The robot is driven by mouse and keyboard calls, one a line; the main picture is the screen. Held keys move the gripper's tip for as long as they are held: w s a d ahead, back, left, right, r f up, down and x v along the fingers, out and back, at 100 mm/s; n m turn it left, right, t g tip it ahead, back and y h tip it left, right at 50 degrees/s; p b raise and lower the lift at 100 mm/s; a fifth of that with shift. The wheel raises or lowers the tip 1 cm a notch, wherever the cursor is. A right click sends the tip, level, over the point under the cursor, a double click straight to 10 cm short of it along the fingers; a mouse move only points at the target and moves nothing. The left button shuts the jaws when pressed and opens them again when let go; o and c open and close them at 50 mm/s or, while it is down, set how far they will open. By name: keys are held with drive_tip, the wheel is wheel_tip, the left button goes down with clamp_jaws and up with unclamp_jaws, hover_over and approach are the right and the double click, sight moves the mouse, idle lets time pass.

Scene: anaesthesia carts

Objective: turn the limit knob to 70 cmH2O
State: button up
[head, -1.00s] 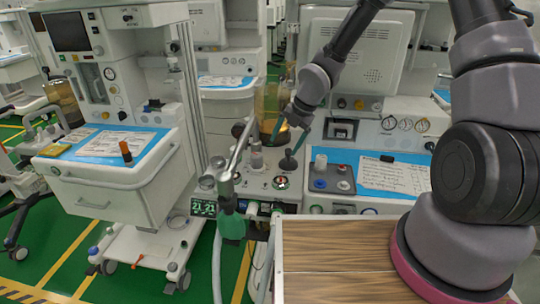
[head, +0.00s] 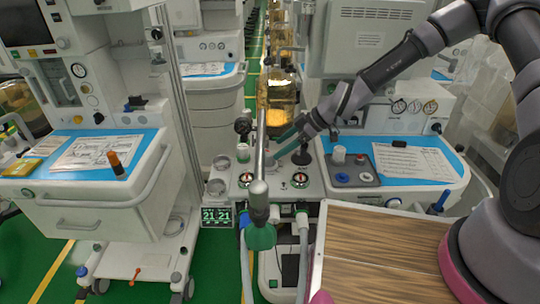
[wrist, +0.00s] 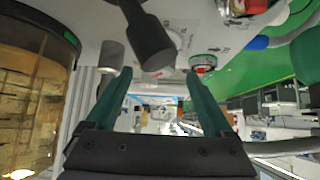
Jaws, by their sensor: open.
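My gripper (head: 277,145) is open, with two teal fingers reaching left above the absorber's top panel (head: 275,190). In the wrist view its fingertips (wrist: 160,71) are apart, with nothing held between them. A black knob on a stem (head: 301,156) stands just below the fingers in the head view. In the wrist view this black knob (wrist: 150,45) looms ahead, between the lines of the fingers; contact cannot be told. Which knob is the limit knob, and its setting, cannot be read. Small round red-and-white dials (head: 246,179) sit on the panel.
A metal post with a green end (head: 260,225) rises in front of the panel. An amber canister (head: 279,100) stands behind. A grey tray with small knobs (head: 352,172) lies to the right, and a wooden top (head: 375,260) is at front right. Another cart (head: 100,215) is left.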

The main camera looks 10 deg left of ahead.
sight(273, 152)
drive_tip(key=x, duration=0.6)
drive_tip(key=shift+a+f, duration=0.15)
drive_tip(key=shift+f, duration=0.05)
drive_tip(key=shift+c, duration=0.4)
drive_tip(key=c, duration=1.3)
